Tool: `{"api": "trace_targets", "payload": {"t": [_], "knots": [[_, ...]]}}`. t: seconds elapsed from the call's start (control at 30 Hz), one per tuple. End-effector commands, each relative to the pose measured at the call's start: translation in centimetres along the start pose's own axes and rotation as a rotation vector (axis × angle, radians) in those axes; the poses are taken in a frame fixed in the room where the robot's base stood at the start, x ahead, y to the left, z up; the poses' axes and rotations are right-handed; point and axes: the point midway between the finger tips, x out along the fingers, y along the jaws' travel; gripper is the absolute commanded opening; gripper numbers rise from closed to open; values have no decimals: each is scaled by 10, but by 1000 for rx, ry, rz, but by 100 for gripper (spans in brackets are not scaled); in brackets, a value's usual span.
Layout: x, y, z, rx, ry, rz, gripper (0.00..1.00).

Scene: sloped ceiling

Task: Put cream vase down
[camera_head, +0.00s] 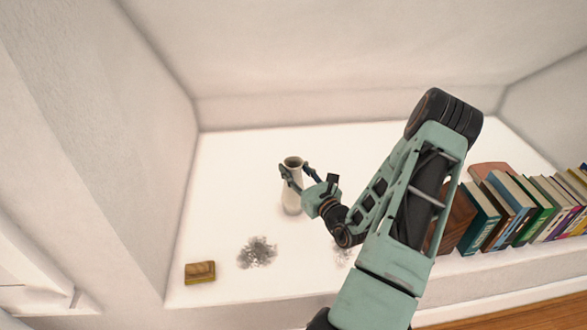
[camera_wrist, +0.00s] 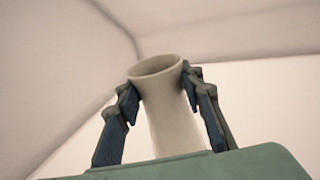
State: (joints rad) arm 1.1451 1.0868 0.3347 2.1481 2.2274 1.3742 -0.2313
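The cream vase (camera_head: 292,198) is upright over the white ledge, left of my arm in the head view. Its base is at or very near the ledge surface; I cannot tell whether it touches. My gripper (camera_head: 297,174) has one finger on each side of the vase's neck, just below the rim. In the wrist view the vase's flared open mouth (camera_wrist: 158,66) and neck show between the two fingers, which appear to press against it. The lower part of the vase is hidden there behind my gripper's body.
A row of books (camera_head: 512,212) stands on the ledge at right. A small wooden block (camera_head: 200,272) lies at the front left, with a grey fuzzy patch (camera_head: 257,252) beside it. The ledge (camera_head: 225,190) is bare left of the vase. Walls close the back and left.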

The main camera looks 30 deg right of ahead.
Motion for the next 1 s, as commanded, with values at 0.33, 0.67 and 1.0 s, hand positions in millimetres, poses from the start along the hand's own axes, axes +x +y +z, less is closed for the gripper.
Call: {"api": "trace_targets", "payload": {"t": [0.33,0.67,1.0], "knots": [[0,0,0,0,0,0,52],[-30,-1,5,3,4,-4,52],[-100,-1,4,2,2,-4,52]]}}
